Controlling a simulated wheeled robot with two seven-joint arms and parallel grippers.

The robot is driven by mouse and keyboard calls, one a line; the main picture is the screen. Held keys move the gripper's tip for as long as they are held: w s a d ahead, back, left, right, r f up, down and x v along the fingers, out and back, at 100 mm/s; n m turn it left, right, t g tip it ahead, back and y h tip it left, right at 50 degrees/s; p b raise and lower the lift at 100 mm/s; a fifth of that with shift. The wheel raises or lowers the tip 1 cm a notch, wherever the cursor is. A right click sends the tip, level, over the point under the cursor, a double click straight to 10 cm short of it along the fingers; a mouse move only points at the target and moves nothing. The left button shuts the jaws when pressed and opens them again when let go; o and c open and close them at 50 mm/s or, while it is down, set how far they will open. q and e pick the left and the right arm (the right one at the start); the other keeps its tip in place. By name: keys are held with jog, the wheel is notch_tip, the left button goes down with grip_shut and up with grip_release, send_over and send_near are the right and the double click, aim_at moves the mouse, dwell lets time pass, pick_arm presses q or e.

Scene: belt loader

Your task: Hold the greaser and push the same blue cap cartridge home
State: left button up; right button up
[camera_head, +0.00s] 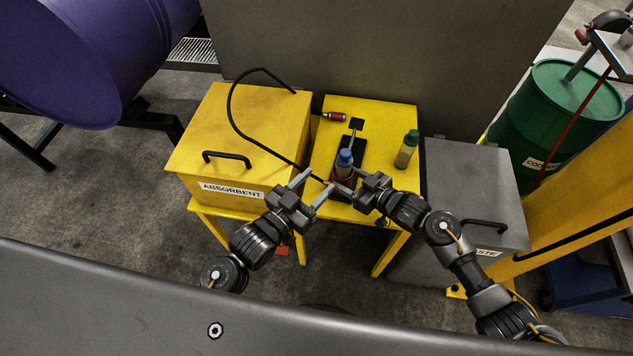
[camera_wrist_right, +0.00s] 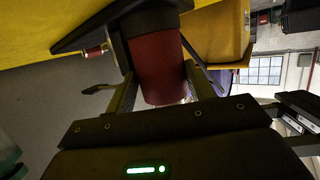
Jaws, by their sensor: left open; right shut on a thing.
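The greaser (camera_head: 343,173) stands on the yellow table with its red barrel partly hidden by my right gripper. The blue cap cartridge (camera_head: 345,158) sits upright at the top of the barrel; how deep it is seated I cannot tell. My right gripper (camera_head: 343,189) is shut on the greaser. The right wrist view shows the red barrel (camera_wrist_right: 158,70) between its two fingers; the blue cap is not clear there. My left gripper (camera_head: 319,181) is open and empty, just left of and nearer than the greaser, apart from the cap.
A green-capped cartridge (camera_head: 407,149) stands to the right on the yellow table (camera_head: 377,118). A small red item (camera_head: 335,116) lies at the back. A black hose (camera_head: 231,106) arcs over the yellow ABSORBENT box (camera_head: 215,125). A grey bin (camera_head: 470,170) stands right of the table.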

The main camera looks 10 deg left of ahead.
dwell(0.4)
jog(key=o, duration=0.9)
jog(key=v, duration=1.2)
jog(key=shift+r, duration=0.1)
